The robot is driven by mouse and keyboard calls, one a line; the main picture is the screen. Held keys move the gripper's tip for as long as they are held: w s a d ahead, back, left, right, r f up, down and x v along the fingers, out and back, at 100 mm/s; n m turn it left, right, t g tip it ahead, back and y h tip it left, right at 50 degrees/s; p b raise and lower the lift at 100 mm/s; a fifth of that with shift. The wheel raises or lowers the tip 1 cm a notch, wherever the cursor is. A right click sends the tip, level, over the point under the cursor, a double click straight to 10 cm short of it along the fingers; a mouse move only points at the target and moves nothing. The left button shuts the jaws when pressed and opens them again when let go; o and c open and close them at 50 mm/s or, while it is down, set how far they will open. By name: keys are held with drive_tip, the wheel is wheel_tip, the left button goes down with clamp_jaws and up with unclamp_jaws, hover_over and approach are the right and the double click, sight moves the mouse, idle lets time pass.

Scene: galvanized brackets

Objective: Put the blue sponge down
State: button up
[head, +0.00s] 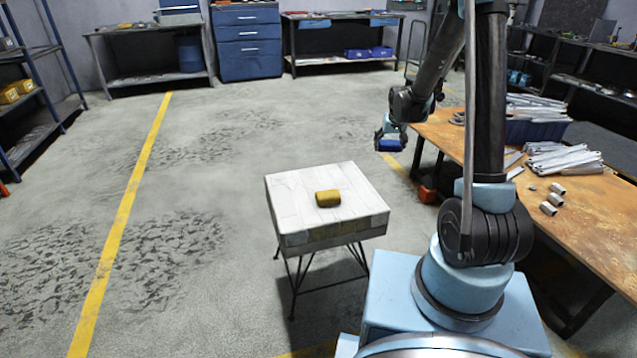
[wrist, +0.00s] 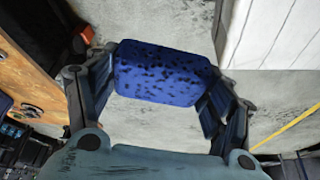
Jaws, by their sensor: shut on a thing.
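The blue sponge (head: 389,145) is held in my gripper (head: 391,139), in the air between the white-topped stand and the wooden workbench. In the wrist view the blue sponge (wrist: 163,72), with dark specks, sits between the two fingers of my gripper (wrist: 158,88). The fingers press on its left and right ends. Bare grey floor shows behind the sponge. The sponge touches neither the stand nor the bench.
A small white-topped stand (head: 290,187) bears a yellow sponge-like block (head: 328,198) near its middle, with free room around it. The wooden workbench (head: 590,215) at right carries metal brackets (head: 562,160) and small metal pieces (head: 548,207). A red object (head: 428,193) is beside the bench.

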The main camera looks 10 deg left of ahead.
drive_tip(key=s+a+n, duration=0.2)
drive_tip(key=s+a, duration=0.3)
drive_tip(key=a, duration=0.9)
drive_tip(key=n+y, duration=0.1)
drive_tip(key=n, duration=0.1)
hover_over(317, 179)
drive_tip(key=shift+g, duration=0.3)
drive_tip(key=f, duration=0.9)
drive_tip(key=shift+s+d+f, duration=0.1)
drive_tip(key=shift+s+f, duration=0.1)
drive_tip(key=shift+s, duration=0.2)
drive_tip(key=shift+f, duration=0.35)
drive_tip(key=shift+s+d+f, duration=0.1)
drive_tip(key=shift+s+f, duration=0.05)
drive_tip(key=shift+f, duration=0.2)
drive_tip(key=shift+c, duration=0.2)
drive_tip(key=shift+o, duration=0.4)
drive_tip(key=shift+f, duration=0.15)
drive_tip(key=o, duration=1.1)
drive_tip(key=shift+o, duration=0.8)
drive_tip(key=shift+f, duration=0.4)
drive_tip(key=shift+r, duration=0.25)
